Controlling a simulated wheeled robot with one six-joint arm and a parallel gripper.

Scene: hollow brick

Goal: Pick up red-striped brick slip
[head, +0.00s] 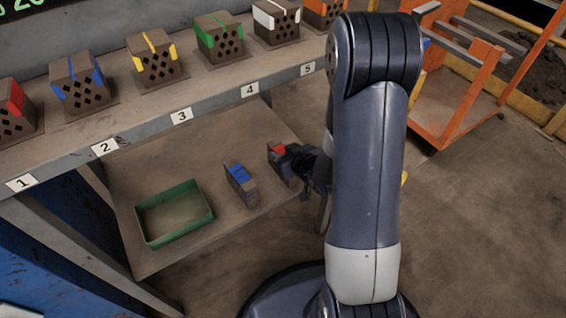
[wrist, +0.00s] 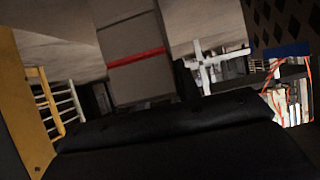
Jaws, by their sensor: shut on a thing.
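The red-striped brick slip (head: 277,149) is at the right part of the lower table in the head view, a grey-brown piece with a red band on top. My gripper (head: 287,160) is at its right side and shut on it. My gripper hides part of the slip, and I cannot tell whether it touches the table. In the wrist view, a grey face with a thin red stripe (wrist: 136,57) stands beyond the dark gripper body; it looks like the same slip. A blue-striped slip (head: 241,182) stands on the table just left of my gripper.
A green open tray (head: 150,242) sits on the table at the left. Above, a shelf with number labels (head: 182,117) carries several hollow bricks (head: 157,60) with coloured stripes. An orange cart (head: 452,125) stands at the right. The table between shelf and slips is clear.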

